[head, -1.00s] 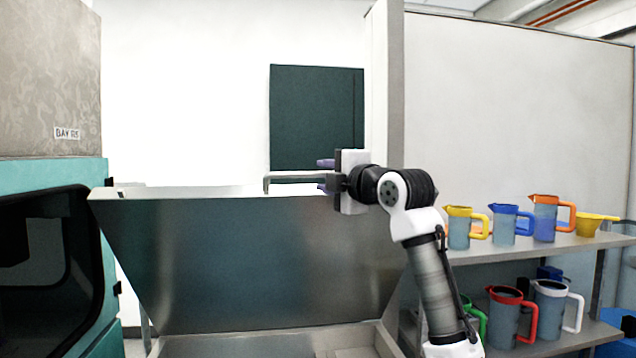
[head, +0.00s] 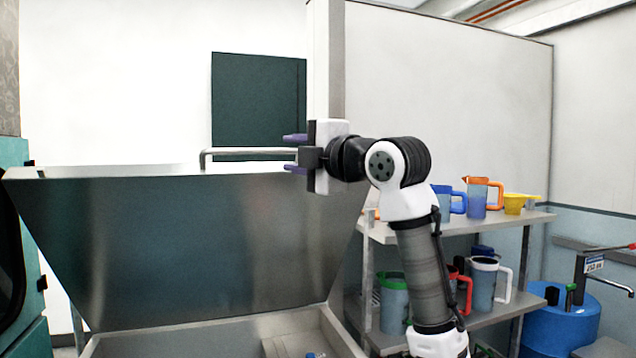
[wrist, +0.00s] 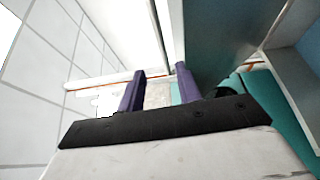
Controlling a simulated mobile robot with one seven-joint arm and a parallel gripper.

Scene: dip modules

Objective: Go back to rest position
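My gripper (head: 294,153) is raised in the head view, in front of the white wall and near the pipe handle (head: 250,152) on the large metal lid (head: 190,250). Its two purple fingers point left, spread apart, with nothing seen between them. In the wrist view, the fingers of my gripper (wrist: 158,88) are also apart and empty. Whether the gripper is clear of the handle in depth is hard to tell. The lid stands tilted up above a metal basin (head: 225,340).
A shelf (head: 480,230) at the right holds several coloured jugs, close to my arm. A teal machine (head: 15,240) stands at the left edge. A blue barrel (head: 565,325) is at the far right. A dark panel (head: 258,100) hangs on the back wall.

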